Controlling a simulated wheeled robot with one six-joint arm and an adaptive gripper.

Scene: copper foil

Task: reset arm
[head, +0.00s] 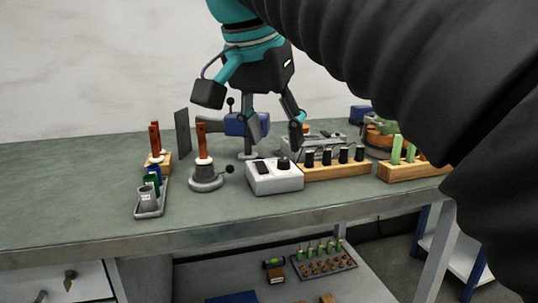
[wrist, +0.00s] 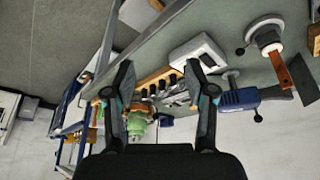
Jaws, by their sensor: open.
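My gripper (head: 273,137) hangs over the back middle of the grey-green workbench (head: 85,180) in the head view. Its two fingers are spread apart with nothing between them. In the wrist view my gripper (wrist: 158,72) also shows both fingers wide apart and empty. That view is tilted, with the bench at the top and the wall below. Below the fingers in the head view is a white box with a dark knob (head: 275,178). I cannot tell the exact height of the fingertips above the bench.
A round grey stand (head: 206,182) holds an upright copper-coloured strip. A small tray (head: 150,208) with cups is at left. A wooden block with black-topped pieces (head: 335,170) and another with green pieces (head: 408,170) are at right. A blue vise-like device (head: 234,124) stands behind. The bench's front strip is clear.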

